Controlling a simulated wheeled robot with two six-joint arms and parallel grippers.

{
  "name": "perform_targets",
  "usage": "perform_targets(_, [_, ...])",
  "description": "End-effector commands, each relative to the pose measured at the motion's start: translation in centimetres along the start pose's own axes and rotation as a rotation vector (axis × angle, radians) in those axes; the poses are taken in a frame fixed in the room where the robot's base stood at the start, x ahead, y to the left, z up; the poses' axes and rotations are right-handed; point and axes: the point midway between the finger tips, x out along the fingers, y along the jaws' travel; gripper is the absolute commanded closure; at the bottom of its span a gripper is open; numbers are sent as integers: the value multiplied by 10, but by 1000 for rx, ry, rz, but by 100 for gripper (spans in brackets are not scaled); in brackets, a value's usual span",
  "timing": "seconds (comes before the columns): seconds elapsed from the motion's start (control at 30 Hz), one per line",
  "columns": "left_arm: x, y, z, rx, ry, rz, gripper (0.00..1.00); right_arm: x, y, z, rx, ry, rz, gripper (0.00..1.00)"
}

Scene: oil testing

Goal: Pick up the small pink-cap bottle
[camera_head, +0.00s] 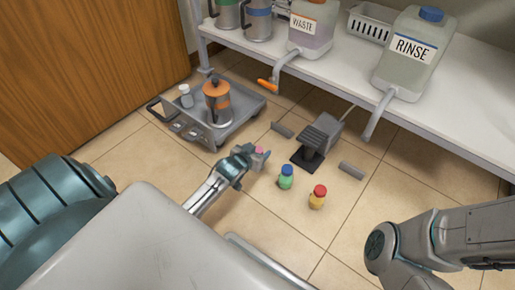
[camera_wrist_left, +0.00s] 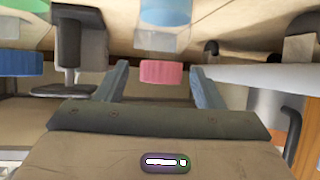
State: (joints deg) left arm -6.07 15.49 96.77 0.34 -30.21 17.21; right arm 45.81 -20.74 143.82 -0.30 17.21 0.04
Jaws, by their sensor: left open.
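The pink-cap bottle (camera_head: 259,150) is at my left gripper (camera_head: 262,158) on the tiled floor area; only its pink cap shows clearly in the head view. In the left wrist view the ribbed pink cap (camera_wrist_left: 161,73) sits between the two spread fingers of the left gripper (camera_wrist_left: 160,80), with gaps on both sides. The left gripper is open. My right arm shows at the lower right of the head view, but its gripper is not visible.
A green bottle with a blue cap (camera_head: 286,177) and a yellow bottle with a red cap (camera_head: 318,197) stand to the right. A dark grey device (camera_head: 318,138) is behind them. A shelf (camera_head: 455,95) carries WASTE and RINSE containers.

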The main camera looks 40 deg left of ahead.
Motion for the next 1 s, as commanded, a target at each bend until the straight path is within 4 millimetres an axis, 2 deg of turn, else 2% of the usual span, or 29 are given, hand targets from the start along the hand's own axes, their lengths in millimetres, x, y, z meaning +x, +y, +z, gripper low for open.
perform_targets(0.03, [9, -1, 7, 0, 0, 0, 38, -11, 3, -6, 0, -1, 0, 100])
perform_targets(0.2, [24, 0, 4, 0, 1, 0, 38, -20, 6, -10, 1, -3, 1, 100])
perform_targets(0.53, [26, 0, 2, 0, 0, 0, 38, -20, 6, -10, 2, -3, 1, 100])
perform_targets(0.8, [26, 0, 2, 0, -1, 0, 91, -20, 6, -10, 2, -3, 1, 100])
perform_targets(1.0, [26, 0, 1, 0, 0, 1, 92, -20, 6, -10, 3, -3, 1, 100])
